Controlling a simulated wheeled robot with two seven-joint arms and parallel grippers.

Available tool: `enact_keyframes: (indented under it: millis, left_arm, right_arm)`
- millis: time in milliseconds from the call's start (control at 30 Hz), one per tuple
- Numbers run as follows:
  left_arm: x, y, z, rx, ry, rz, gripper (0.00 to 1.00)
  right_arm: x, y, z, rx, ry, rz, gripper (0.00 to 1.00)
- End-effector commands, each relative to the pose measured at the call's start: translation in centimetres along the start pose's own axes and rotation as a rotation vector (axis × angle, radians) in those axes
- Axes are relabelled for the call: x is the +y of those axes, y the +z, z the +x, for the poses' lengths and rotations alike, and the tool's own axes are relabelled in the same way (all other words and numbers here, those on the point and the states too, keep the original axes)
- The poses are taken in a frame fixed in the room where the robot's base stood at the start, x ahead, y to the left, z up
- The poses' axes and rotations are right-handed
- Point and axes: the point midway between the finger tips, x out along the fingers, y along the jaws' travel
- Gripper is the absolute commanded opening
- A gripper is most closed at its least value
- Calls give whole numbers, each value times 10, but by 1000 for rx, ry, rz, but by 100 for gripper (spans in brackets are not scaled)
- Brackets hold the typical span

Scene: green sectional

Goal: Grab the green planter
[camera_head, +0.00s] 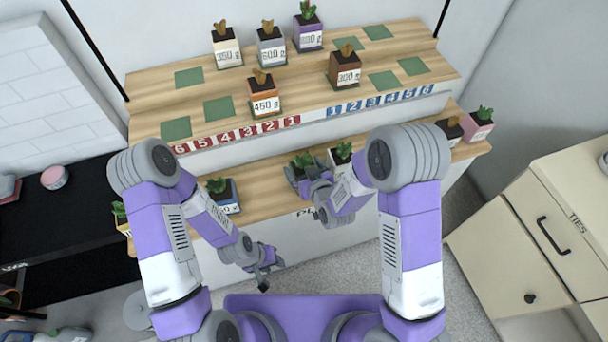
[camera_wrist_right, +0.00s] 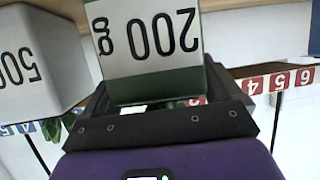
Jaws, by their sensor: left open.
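The green planter (camera_wrist_right: 158,86) shows upside down in the right wrist view, with a white "200 g" label and green leaves. My right gripper (camera_wrist_right: 158,95) has a finger against each side of it and looks shut on it. In the head view the planter's leafy top (camera_head: 303,161) shows on the lower shelf, with its body mostly hidden behind my right gripper (camera_head: 310,184). My left gripper (camera_head: 268,270) is open and empty, in front of and below the lower shelf.
A white planter (camera_head: 341,155) stands close on the right of the green one; its "500" label shows in the right wrist view (camera_wrist_right: 30,65). A blue planter (camera_head: 224,195) stands to the left on the lower shelf (camera_head: 262,193). Several labelled planters stand on the upper shelf (camera_head: 293,93).

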Motion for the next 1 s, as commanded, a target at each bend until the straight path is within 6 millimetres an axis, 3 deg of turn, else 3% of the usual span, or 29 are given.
enact_keyframes:
  millis: [33, 267, 300, 567, 1000]
  left_arm:
    - [0, 0, 0, 0, 0, 0, 43]
    - [0, 0, 0, 0, 0, 0, 43]
    - [0, 0, 0, 0, 0, 0, 43]
    - [1, 0, -2, 0, 0, 0, 43]
    - [9, 1, -24, 0, 0, 0, 43]
  right_arm:
    - [0, 0, 0, 0, 0, 0, 83]
    - [0, 0, 0, 0, 0, 0, 48]
    - [0, -1, 0, 2, 0, 0, 47]
    - [0, -7, -2, 4, 0, 0, 46]
    - [0, -82, -33, 6, 2, 2, 46]
